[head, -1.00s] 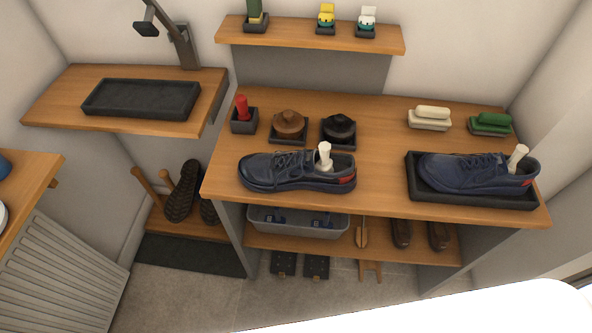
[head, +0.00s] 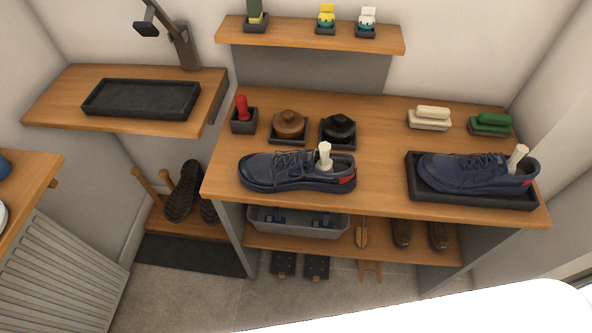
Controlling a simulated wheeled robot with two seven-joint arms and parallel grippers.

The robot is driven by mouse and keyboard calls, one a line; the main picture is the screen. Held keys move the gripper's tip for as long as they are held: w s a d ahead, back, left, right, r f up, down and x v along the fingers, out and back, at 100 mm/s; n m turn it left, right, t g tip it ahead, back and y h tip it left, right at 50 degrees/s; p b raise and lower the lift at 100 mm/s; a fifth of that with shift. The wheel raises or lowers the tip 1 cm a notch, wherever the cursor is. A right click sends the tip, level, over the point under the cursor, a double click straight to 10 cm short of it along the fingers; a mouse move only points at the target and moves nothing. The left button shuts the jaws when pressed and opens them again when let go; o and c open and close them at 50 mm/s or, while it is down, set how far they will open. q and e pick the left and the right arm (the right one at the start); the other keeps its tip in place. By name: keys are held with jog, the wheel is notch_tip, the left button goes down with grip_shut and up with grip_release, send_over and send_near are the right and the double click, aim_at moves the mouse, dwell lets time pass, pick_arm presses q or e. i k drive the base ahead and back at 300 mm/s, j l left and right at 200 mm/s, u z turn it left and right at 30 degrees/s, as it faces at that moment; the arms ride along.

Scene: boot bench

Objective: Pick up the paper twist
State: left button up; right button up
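Two white paper twists show in the head view. One paper twist (head: 324,155) stands up out of the opening of a dark blue lace-up shoe (head: 285,172), which lies directly on the wooden bench top with its toe to the left. The other paper twist (head: 517,157) stands, tilted to the right, in the opening of a second blue shoe (head: 465,173). That shoe sits in a black tray (head: 425,197) at the bench's right end. The lower part of each twist is hidden inside its shoe. Neither of my grippers is in view.
Behind the shoes on the bench (head: 385,170) stand a red-handled item (head: 241,112), a brown tin (head: 289,123), a black tin (head: 339,129), a cream brush (head: 431,117) and a green brush (head: 490,123). A shelf (head: 310,37) hangs above. An empty black tray (head: 142,98) lies on the left ledge.

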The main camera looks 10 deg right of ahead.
aim_at(520, 150)
jog(key=z, duration=1.2)
jog(key=k, duration=0.3)
